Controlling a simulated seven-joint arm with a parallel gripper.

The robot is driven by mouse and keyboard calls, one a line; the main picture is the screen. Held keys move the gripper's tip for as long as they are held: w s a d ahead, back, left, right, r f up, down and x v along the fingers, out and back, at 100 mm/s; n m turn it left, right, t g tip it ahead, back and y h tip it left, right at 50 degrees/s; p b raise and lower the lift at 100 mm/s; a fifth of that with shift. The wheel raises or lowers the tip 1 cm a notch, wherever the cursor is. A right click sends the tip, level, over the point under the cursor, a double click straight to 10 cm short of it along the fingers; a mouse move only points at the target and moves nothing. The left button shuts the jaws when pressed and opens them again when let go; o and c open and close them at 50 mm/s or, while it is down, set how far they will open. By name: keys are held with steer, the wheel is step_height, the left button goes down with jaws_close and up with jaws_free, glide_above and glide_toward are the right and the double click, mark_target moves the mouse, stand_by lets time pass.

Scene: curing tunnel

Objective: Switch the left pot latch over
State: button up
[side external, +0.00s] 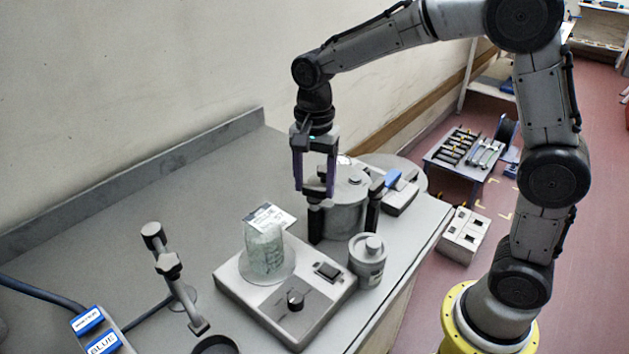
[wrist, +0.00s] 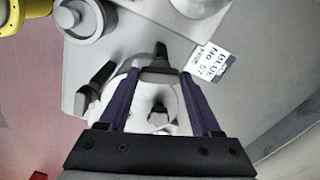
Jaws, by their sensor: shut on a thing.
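The pot (side external: 345,212) is a grey metal cylinder with a lid, standing on the bench behind the hot-plate unit. It has a dark upright latch on each side: the left pot latch (side external: 315,224) and the right latch (side external: 373,212). My gripper (side external: 315,193) points down over the pot's left side, its purple fingers closed on the top of the left latch. In the wrist view, the left latch (wrist: 160,57) shows between the fingertips, and the right latch (wrist: 94,86) stands clear to the left. The pot's lid is partly hidden by the fingers.
A hot-plate unit (side external: 305,316) with a glass beaker (side external: 264,250) stands just in front of the pot. A small lidded canister (side external: 367,262) is close at the front right. A clamp stand (side external: 176,283) stands left. Bench space at the back left is clear.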

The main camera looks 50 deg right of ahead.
steer(key=n, duration=1.3)
steer(key=shift+n, duration=0.4)
stand_by(0.3)
steer(key=o, duration=1.4)
steer(key=shift+r, duration=0.1)
